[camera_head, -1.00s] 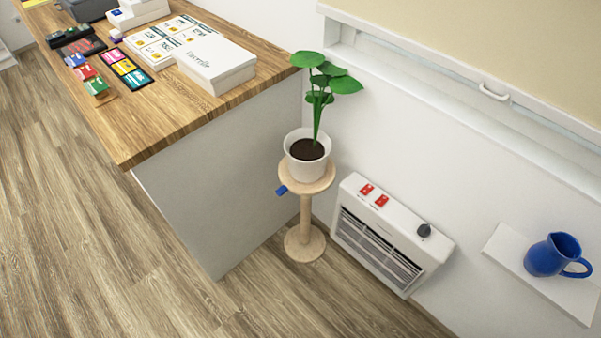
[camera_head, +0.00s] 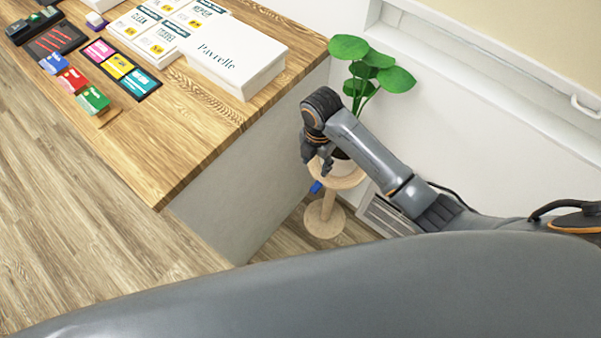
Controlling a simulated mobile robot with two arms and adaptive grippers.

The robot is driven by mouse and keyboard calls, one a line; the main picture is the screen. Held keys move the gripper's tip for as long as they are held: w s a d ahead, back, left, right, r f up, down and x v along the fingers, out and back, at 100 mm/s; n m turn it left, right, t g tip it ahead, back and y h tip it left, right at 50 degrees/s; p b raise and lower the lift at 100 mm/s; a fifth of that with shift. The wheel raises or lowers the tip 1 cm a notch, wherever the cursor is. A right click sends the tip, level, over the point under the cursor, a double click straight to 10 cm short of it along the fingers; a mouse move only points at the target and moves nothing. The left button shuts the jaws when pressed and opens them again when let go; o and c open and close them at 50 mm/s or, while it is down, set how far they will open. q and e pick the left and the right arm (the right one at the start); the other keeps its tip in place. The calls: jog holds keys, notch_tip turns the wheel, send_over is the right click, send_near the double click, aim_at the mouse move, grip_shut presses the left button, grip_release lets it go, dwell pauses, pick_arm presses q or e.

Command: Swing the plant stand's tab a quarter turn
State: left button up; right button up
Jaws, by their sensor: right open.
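The wooden plant stand (camera_head: 345,182) stands on the floor between the counter and the wall. Its blue tab (camera_head: 316,187) sticks out at the left under the round top. A potted plant (camera_head: 372,74) is on the stand; my right arm hides most of its pot. My right gripper (camera_head: 317,164) is open and points down, just above the tab in the picture and in front of the stand's top. I cannot tell whether it touches the stand. The tab lies outside the fingers, with no grip on it. My left gripper is not in view.
The wooden counter (camera_head: 190,150) with cards and a white box (camera_head: 236,62) stands close at the left. A wall heater (camera_head: 382,214) is right of the stand, partly hidden by my arm. A window sill with a handle (camera_head: 585,108) is at upper right.

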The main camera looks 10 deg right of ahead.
aim_at(315, 188)
jog(key=f, duration=0.6)
jog(key=f+b, duration=0.1)
jog(key=f, duration=0.6)
jog(key=shift+s+d+f, duration=0.15)
jog(key=shift+s+f, duration=0.05)
jog(key=shift+f, duration=0.1)
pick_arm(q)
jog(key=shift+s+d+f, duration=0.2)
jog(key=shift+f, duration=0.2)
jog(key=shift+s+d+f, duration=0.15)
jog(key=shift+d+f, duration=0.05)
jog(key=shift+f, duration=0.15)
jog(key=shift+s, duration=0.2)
pick_arm(e)
grip_shut()
